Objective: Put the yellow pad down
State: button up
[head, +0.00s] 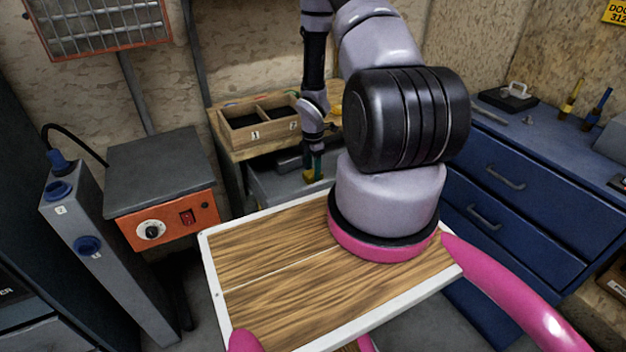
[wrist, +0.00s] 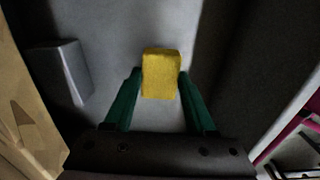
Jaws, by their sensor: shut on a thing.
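The yellow pad (wrist: 161,74) is a small rough block held between the green fingertips of my gripper (wrist: 157,88) in the wrist view. A grey surface lies behind it; I cannot tell whether the pad touches it. In the head view my gripper (head: 313,170) points down above a grey surface (head: 268,188) below the wooden bench.
A wooden divided box (head: 236,136) with numbered compartments stands on the bench behind my gripper. An orange-fronted unit (head: 165,222) is at the left. Blue drawers (head: 500,178) stand at the right. In the wrist view a grey block-like shape (wrist: 71,72) lies left of the pad.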

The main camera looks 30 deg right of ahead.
aim_at(313, 178)
jog(key=shift+f, duration=1.95)
jog(key=o, duration=1.3)
jog(key=shift+f, duration=0.1)
notch_tip(313, 178, up, 12)
jog(key=shift+r, duration=0.15)
